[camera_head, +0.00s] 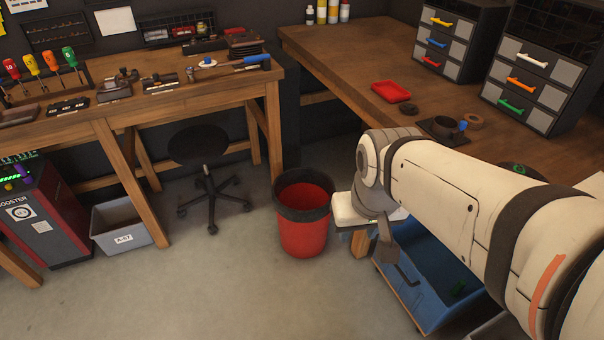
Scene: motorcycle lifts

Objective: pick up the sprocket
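I cannot clearly pick out the sprocket. My pale arm reaches in from the lower right and covers part of that bench. Its far joint is near the bench's front edge, above a white-topped stand. My gripper cannot be made out; I see no fingertips.
The right bench (345,50) also holds a red tray (391,91) and drawer cabinets (446,38). A red bin (303,215), a black stool (203,165) and a blue box (430,280) stand on the floor. The left bench (190,97) carries tools. Floor at front left is clear.

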